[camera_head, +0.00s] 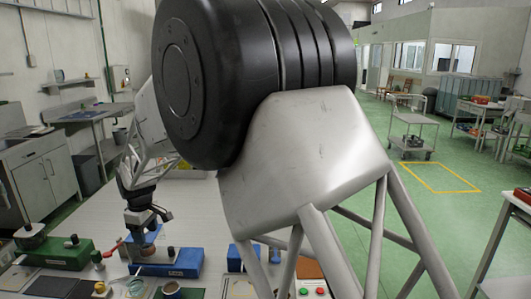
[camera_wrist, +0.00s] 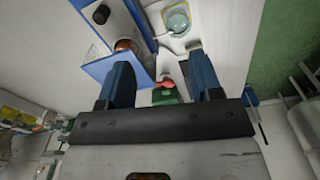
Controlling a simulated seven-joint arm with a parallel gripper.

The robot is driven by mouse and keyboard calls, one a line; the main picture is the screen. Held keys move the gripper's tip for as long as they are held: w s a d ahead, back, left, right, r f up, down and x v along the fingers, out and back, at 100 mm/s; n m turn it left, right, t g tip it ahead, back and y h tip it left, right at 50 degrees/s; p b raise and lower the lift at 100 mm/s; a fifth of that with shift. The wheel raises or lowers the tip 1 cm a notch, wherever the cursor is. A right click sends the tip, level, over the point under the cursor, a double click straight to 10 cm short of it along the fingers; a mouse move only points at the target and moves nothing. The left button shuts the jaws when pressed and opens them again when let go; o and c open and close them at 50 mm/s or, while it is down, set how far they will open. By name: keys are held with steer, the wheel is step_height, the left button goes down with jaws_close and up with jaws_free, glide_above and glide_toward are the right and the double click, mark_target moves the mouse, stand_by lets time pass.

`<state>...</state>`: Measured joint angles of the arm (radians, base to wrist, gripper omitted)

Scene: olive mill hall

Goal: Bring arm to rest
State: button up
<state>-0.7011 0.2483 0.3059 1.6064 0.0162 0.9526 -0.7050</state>
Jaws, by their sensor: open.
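My gripper (camera_head: 150,222) hangs at the end of my arm over the white worktable (camera_head: 205,205), at the lower left of the head view. It is just above and behind a blue unit (camera_head: 180,266). In the wrist view my gripper (camera_wrist: 162,72) shows two blue fingers spread apart with nothing held between them. The blue unit (camera_wrist: 105,65) lies beyond the left finger there. I cannot tell the exact gap between fingers and unit. My black and grey arm links hide much of the middle of the head view.
A green unit (camera_head: 55,253) stands left of the blue one, with small jars and dishes in front. A second blue block (camera_head: 243,257) stands to the right. A clear dish (camera_wrist: 177,20) and a small red-and-green object (camera_wrist: 165,91) show in the wrist view. A cart (camera_head: 412,130) stands farther off.

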steer(key=s+d+r+m, duration=0.3)
steer(key=d+r, duration=0.2)
steer(key=d, duration=0.7)
steer(key=s+d+r+m+t, duration=0.15)
steer(key=s+d+r, duration=0.25)
steer(key=d, duration=0.7)
steer(key=s+d+r+m, duration=0.3)
steer(key=d+r+m, duration=0.15)
steer(key=d, duration=0.75)
steer(key=s+d+f+m, duration=0.1)
steer(key=s+d+m, duration=0.2)
steer(key=s+d, duration=0.7)
steer(key=s+d+f+m, duration=0.1)
steer(key=s+d+m, duration=0.3)
steer(key=s+d, duration=0.6)
steer(key=s+t, duration=0.1)
steer(key=s, duration=0.4)
steer(key=shift+s+d+f, duration=0.25)
steer(key=shift+s+d, duration=0.05)
